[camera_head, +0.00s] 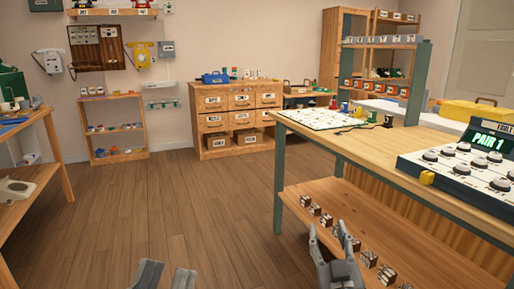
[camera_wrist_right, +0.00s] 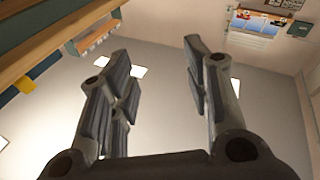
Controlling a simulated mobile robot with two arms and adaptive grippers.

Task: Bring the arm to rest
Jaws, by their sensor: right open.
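My right gripper (camera_head: 333,236) is low in the head view, in front of the workbench (camera_head: 350,140) and its lower shelf. Its fingers point up. In the right wrist view the same gripper (camera_wrist_right: 160,75) is open, with nothing between its fingers, and the ceiling is behind it. My left gripper (camera_head: 165,274) is at the bottom edge of the head view, left of the middle.
The bench's lower shelf (camera_head: 425,258) carries several small blocks close to my right gripper. A dial panel (camera_head: 465,165) reading "PAIR 1" stands on the bench top. The wooden floor (camera_head: 170,205) is clear. Another table (camera_head: 38,180) stands at the left, drawers (camera_head: 240,100) at the back.

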